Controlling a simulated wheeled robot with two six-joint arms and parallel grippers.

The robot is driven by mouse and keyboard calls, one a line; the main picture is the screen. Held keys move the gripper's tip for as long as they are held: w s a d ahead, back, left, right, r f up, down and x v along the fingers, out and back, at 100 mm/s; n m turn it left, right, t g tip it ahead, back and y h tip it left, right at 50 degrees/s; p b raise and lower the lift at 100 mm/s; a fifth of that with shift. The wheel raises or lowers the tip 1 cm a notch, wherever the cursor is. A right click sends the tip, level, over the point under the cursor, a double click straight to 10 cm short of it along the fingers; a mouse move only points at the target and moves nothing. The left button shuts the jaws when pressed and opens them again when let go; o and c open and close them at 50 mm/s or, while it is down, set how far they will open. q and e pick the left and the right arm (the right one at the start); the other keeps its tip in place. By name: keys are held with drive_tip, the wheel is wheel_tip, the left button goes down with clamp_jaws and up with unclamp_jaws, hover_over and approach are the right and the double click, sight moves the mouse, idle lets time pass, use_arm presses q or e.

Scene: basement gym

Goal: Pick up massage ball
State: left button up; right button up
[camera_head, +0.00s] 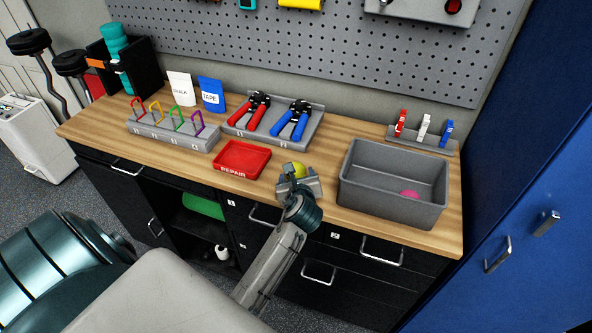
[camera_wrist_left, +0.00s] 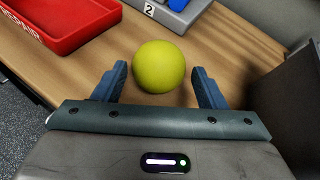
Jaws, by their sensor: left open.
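A yellow massage ball (camera_wrist_left: 160,66) sits on the wooden workbench, between and slightly beyond the open fingers of my left gripper (camera_wrist_left: 160,88) in the left wrist view. In the head view the yellow ball (camera_head: 295,170) shows just behind my left gripper (camera_head: 299,181), which partly hides it. The fingers stand apart from the ball on both sides. A pink ball (camera_head: 409,194) lies inside the grey bin (camera_head: 352,190) to the right. My right gripper is not in view.
A red REPAIR tray (camera_head: 243,159) lies left of the yellow ball. Behind are a grey holder (camera_head: 262,137) with red and blue hand grips, and a rack of coloured carabiners (camera_head: 172,135). A clip rack (camera_head: 422,138) stands behind the bin. A blue cabinet (camera_head: 535,190) is at right.

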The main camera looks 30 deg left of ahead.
use_arm(q)
drive_tip(key=x, duration=0.3)
drive_tip(key=shift+w+a+f+p, duration=0.2)
drive_tip(key=shift+a+f+p, duration=0.05)
drive_tip(key=shift+p, duration=0.05)
drive_tip(key=shift+s+d+r, duration=0.1)
drive_tip(key=c, duration=0.8)
